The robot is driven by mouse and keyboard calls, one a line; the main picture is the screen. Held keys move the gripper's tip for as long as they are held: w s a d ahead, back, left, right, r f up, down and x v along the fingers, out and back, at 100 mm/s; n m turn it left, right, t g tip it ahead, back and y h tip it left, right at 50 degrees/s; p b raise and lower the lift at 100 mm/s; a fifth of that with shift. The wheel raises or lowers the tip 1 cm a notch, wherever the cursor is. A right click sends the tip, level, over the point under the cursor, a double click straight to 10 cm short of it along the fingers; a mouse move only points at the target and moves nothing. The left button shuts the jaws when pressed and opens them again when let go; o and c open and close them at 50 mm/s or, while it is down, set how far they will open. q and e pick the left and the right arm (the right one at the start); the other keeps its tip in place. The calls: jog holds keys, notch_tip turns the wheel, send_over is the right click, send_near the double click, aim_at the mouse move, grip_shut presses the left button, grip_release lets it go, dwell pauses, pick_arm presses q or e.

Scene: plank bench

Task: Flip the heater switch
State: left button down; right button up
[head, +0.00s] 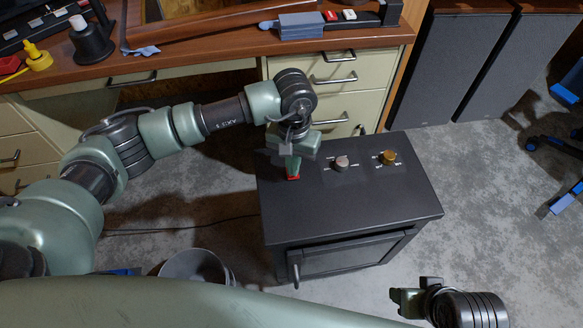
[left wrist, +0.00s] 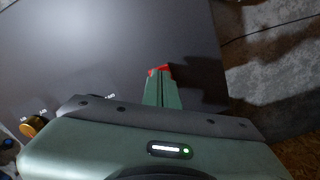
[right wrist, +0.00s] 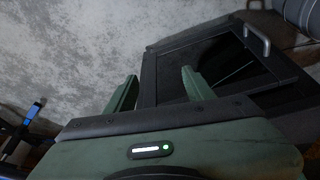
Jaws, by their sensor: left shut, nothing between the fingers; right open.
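The heater (head: 350,210) is a dark box with a flat top and a front door, standing on the floor. A red switch (head: 293,177) sits at the left of its top. My left gripper (head: 293,168) is shut and empty, pointing down with its fingertips at the red switch. The red switch (left wrist: 158,70) also shows at the fingertips in the left wrist view, partly hidden by them; I cannot tell whether they touch or which way it is tipped. My right gripper (head: 400,303) is open and empty, low in front of the heater's right side.
A silver knob (head: 341,163) and a brass knob (head: 388,158) stand on the heater top, right of the switch. A wooden desk (head: 215,45) with drawers is behind. A grey bin (head: 195,268) stands left of the heater. Dark cabinets (head: 440,70) are at the back right.

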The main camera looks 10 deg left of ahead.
pick_arm(q)
jog(key=shift+r+p, duration=0.3)
jog(key=shift+r, duration=0.6)
jog(key=shift+r+p, duration=0.55)
jog(key=shift+r, duration=0.8)
jog(key=shift+r+p, duration=0.4)
jog(key=shift+r, duration=0.5)
pick_arm(e)
jog(key=x, duration=0.6)
jog(key=shift+s+f, duration=0.2)
jog(key=shift+f, duration=0.05)
jog(key=shift+a, duration=0.15)
